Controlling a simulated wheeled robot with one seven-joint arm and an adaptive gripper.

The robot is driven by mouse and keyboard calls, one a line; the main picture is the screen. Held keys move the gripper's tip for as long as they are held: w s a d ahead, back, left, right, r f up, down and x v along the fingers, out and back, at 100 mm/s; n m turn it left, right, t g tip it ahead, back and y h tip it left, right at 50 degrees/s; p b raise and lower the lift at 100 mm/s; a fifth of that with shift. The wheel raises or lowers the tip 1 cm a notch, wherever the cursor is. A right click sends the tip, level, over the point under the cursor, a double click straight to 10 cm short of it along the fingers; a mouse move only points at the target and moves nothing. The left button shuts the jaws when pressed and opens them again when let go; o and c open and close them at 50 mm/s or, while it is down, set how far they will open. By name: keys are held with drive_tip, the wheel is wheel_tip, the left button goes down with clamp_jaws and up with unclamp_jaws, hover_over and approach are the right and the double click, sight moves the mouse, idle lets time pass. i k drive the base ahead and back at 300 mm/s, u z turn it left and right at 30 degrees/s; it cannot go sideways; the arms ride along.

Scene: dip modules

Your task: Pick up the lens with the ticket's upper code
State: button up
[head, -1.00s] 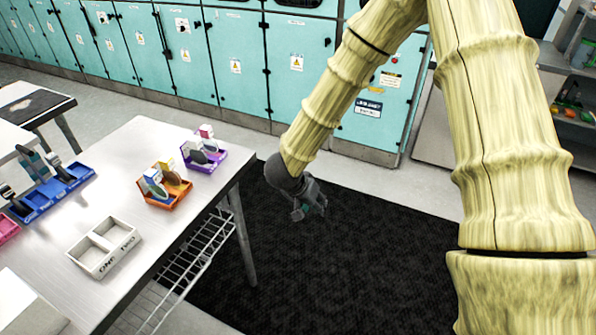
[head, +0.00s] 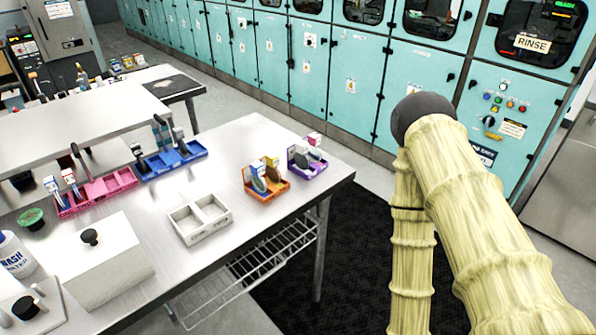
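Lenses stand as small upright discs in trays on the steel table (head: 150,215). The orange tray (head: 268,196) holds a grey-green lens (head: 258,185), an orange one (head: 273,173) and small boxes. The purple tray (head: 314,170) behind it holds dark lenses (head: 301,160) and a pink-and-white box (head: 314,138). I see no readable ticket or lens code at this size. My gripper is not in view; only my arm shows at the right, away from the trays.
An empty white two-compartment tray (head: 200,220) sits near the table's front edge. A white lidded box (head: 103,262), a wash bottle (head: 14,255), a blue tray (head: 172,162) and a pink tray (head: 97,192) stand left. Teal cabinets (head: 265,60) line the back.

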sight(302, 161)
drive_tip(key=u, duration=0.5)
drive_tip(key=k, duration=0.55)
drive_tip(key=u, duration=0.75)
drive_tip(key=i, duration=0.55)
drive_tip(key=z, duration=0.6)
drive_tip(key=i, duration=0.55)
drive_tip(key=z, duration=0.55)
